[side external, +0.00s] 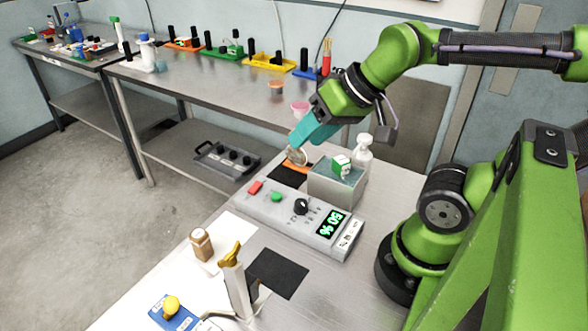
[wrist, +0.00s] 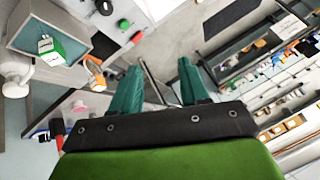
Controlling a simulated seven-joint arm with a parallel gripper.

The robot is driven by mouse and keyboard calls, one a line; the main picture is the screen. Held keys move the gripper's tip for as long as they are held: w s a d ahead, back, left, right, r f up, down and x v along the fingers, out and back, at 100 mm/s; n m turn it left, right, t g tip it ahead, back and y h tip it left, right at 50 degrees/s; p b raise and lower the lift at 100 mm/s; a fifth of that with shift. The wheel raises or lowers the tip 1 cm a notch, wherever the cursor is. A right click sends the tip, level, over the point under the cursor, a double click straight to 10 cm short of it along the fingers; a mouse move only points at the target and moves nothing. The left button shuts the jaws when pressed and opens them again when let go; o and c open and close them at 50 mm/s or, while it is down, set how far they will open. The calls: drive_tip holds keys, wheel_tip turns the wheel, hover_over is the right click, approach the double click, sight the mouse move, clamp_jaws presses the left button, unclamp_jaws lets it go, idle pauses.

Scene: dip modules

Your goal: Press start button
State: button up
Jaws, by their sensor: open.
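A light grey control box (side external: 290,226) lies on the metal table in the side view. It has a red button (side external: 255,187), a green button (side external: 277,196), a black knob (side external: 301,206) and a lit green display (side external: 330,223). I cannot read a label that marks the start button. In the wrist view the green button (wrist: 125,23) and red button (wrist: 137,37) show near the top. My gripper (side external: 295,141), with teal fingers, is above the table, behind the box and apart from its buttons. In the wrist view its fingers (wrist: 157,84) are spread with nothing held between them.
A round, shiny item (side external: 297,156) is just below my fingertips.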

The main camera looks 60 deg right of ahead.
clamp_jaws()
idle(1.4)
